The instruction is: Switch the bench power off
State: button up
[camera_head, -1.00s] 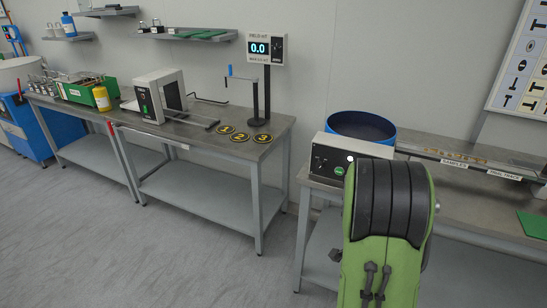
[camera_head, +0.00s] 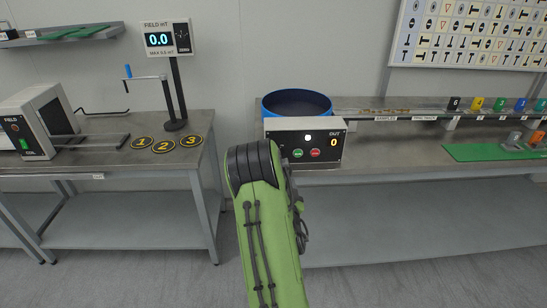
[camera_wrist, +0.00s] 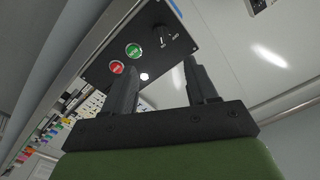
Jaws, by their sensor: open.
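A black control panel (camera_head: 325,160) with a white lamp (camera_head: 308,136), a green button (camera_head: 297,153), a red button (camera_head: 315,153) and an orange "OUT 0" display (camera_head: 334,142) fronts a box on the right bench. The wrist view shows the panel upside down, with its green button (camera_wrist: 134,50), red button (camera_wrist: 116,67), lit lamp (camera_wrist: 144,77) and a dark rotary knob (camera_wrist: 161,36) with tiny, unreadable markings. My gripper (camera_wrist: 160,78) is open and empty, its fingers apart, with the panel beyond them. In the head view my arm hides my gripper.
A blue bowl (camera_head: 297,104) stands behind the panel. A green mat (camera_head: 475,152) lies on the right bench. The left bench holds a white field box (camera_head: 40,115), numbered discs (camera_head: 163,145) and a display post (camera_head: 177,90).

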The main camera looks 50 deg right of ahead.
jog(key=p+x, duration=0.1)
jog(key=x, duration=1.2)
jog(key=shift+w+a, duration=0.1)
jog(key=c, duration=1)
jog(key=shift+c, duration=0.2)
jog(key=shift+n, duration=0.4)
jog(key=n+b, duration=0.2)
jog(key=n, duration=0.9)
jog(key=shift+w+a, duration=0.1)
jog(key=shift+w, duration=0.05)
